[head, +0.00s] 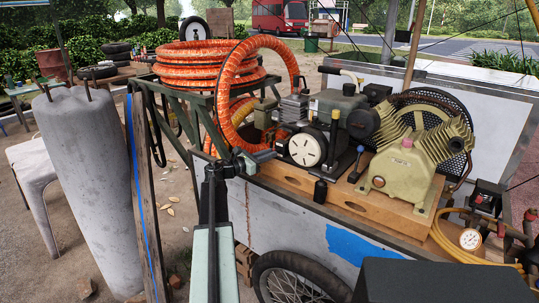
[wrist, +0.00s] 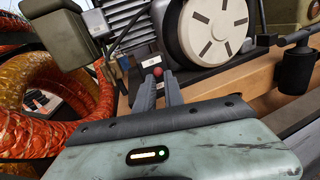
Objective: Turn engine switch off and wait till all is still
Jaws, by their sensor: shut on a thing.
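The engine (head: 338,112) is dark, with a round white slotted starter cover (head: 308,147); the cover also shows large in the wrist view (wrist: 212,28). My gripper (head: 268,155) reaches the engine's left side, just left of the cover. In the wrist view, my two dark fingers (wrist: 162,74) point up at a small red knob (wrist: 157,72) below and left of the cover. The fingers are shut on this knob, and their tips partly hide it. I cannot tell which way the switch is set, nor whether the engine is running.
The tan compressor pump (head: 400,170) and its dark flywheel stand right of the engine on a wooden plank (head: 385,208). Orange hose coils (head: 205,65) lie on a rack to the left, and a loop hangs close to my gripper. A black lever (head: 358,160) stands between engine and pump.

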